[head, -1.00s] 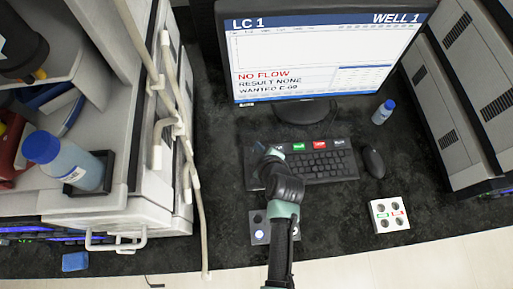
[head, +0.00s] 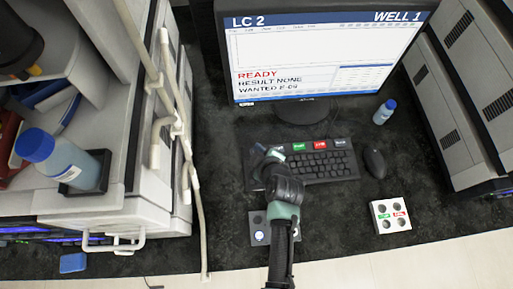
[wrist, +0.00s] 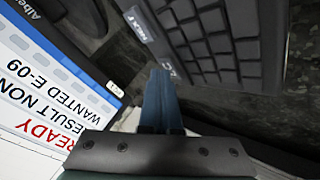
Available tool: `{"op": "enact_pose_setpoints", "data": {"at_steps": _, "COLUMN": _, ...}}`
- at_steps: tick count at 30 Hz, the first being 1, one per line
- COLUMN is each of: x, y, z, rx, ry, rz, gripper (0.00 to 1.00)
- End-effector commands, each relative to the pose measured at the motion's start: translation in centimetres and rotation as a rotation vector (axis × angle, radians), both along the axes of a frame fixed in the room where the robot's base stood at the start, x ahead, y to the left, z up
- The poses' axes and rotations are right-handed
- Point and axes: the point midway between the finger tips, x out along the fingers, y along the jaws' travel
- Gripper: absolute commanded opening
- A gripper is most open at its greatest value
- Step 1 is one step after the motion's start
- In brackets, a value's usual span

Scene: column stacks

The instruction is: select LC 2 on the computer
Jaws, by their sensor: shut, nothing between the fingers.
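The computer monitor (head: 330,50) stands at the back and reads "LC 2" at top left, "WELL 1" at top right, and "READY", "RESULT NONE", "WANTED E-09" below. Part of that text also shows in the wrist view (wrist: 45,90). The keyboard (head: 325,165) lies in front of the monitor, with a green key (head: 299,147) and a red key (head: 320,145) along its top edge. My gripper (head: 270,152) is shut and empty at the keyboard's upper left. In the wrist view its closed fingertips (wrist: 159,75) are beside a partly hidden key label. Whether they touch a key, I cannot tell.
A mouse (head: 375,162) and a small blue-capped bottle (head: 385,111) are right of the keyboard. A white holder with round holes (head: 390,215) sits at front right. A larger blue-capped bottle (head: 62,160) stands on the left unit. Grey cabinets (head: 470,90) close off the right.

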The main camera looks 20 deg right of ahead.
Motion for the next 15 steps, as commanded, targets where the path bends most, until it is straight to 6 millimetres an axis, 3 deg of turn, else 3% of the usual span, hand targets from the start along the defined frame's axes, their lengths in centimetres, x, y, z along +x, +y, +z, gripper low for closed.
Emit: {"op": "enact_pose_setpoints", "data": {"at_steps": 15, "x": -0.1, "y": 0.1, "z": 1.6, "rx": 0.0, "ry": 0.002, "rz": 0.001, "gripper": 0.0}}
